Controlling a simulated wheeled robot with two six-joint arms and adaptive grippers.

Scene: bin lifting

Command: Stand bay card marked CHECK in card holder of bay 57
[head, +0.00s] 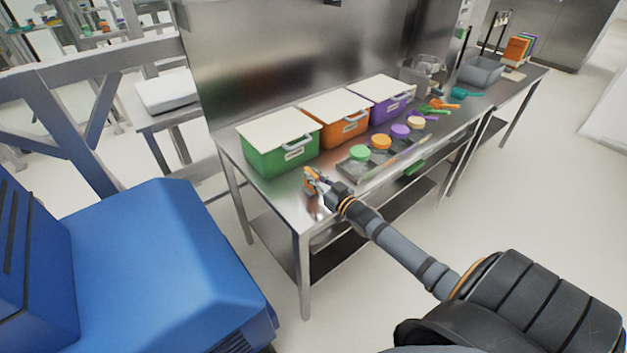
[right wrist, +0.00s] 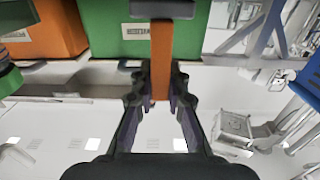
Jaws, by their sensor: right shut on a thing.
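My right gripper (head: 309,178) is over the near left corner of the steel table. In the right wrist view its fingers (right wrist: 160,92) are shut on an orange strip-like piece (right wrist: 160,60) with a dark bar (right wrist: 163,9) at its far end. No marking on the piece can be read, so I cannot tell whether it is the CHECK card. The green bin (head: 268,157) stands just beyond the gripper and carries a pale label (right wrist: 137,30), too small to read. I cannot make out a card holder or the number 57. My left gripper is not in view.
An orange bin (head: 345,131) and purple bin (head: 396,107) stand beside the green one, all under pale lids. Round coloured items, including a green one (head: 359,153), line the front. Scoops (head: 437,105) and a grey tub (head: 481,72) lie farther right. A blue machine (head: 160,265) fills the left foreground.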

